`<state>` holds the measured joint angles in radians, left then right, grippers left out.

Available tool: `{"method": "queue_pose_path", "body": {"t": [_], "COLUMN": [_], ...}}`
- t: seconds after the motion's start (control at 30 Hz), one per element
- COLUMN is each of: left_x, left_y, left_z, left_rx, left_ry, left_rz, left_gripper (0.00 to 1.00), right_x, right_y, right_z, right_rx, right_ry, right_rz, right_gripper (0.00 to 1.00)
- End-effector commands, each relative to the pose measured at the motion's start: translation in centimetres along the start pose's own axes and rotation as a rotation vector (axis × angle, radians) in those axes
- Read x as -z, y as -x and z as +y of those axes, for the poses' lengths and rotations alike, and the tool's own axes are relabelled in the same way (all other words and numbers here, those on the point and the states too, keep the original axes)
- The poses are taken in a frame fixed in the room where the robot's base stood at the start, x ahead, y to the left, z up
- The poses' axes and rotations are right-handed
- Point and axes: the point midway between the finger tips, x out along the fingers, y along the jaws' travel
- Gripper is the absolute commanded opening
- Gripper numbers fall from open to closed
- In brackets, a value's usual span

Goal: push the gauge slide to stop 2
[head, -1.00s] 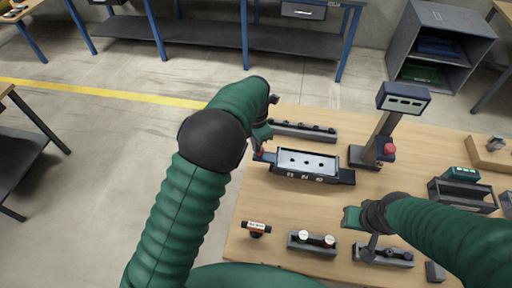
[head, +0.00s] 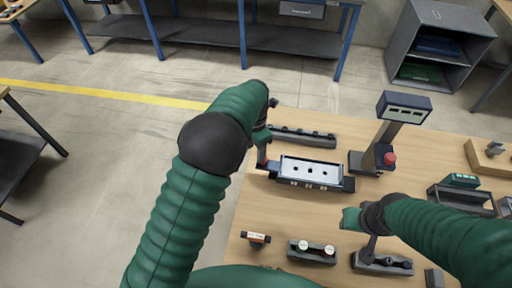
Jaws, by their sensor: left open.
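The gauge slide is a pale plate with dark holes (head: 311,171) in a dark rail (head: 348,184) at the middle of the table. White marks (head: 308,184) run along its front; I cannot read which is stop 2. A red piece (head: 262,156) stands at the slide's left end. My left gripper (head: 262,141) is open beside that end, partly hidden by its own arm. I cannot tell whether it touches the slide. My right gripper (head: 370,246) points down over the front dark block, and its fingers are too small to read.
A dark strip (head: 304,136) lies behind the slide. A display post with a red button (head: 389,158) stands to its right. Bare wood lies between.

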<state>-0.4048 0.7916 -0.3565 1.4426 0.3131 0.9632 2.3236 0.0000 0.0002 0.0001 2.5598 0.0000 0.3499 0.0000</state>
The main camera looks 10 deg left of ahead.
Motion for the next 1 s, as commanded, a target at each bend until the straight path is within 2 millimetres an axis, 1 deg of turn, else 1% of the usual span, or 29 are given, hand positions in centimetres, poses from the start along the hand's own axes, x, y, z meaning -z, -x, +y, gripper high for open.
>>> {"method": "queue_pose_path", "body": {"t": [0.03,0.2,1.0], "left_x": [-0.1,-0.1,-0.2], "left_y": [1.0,2.8,9.8], "left_z": [0.0,0.0,0.1], "left_rx": [-0.002,-0.005,-0.007], "left_ry": [0.000,0.000,0.000], "left_rz": [-0.002,-0.007,-0.010], "left_gripper": [0.52,0.52,0.52], "right_x": [0.2,0.5,2.0], "right_y": [0.9,2.3,8.6], "right_z": [0.0,0.0,0.0], "right_rx": [0.000,0.000,0.000], "right_ry": [0.000,0.000,0.000], "right_rz": [0.000,0.000,0.000], "right_gripper": [0.36,0.36,0.36]}}
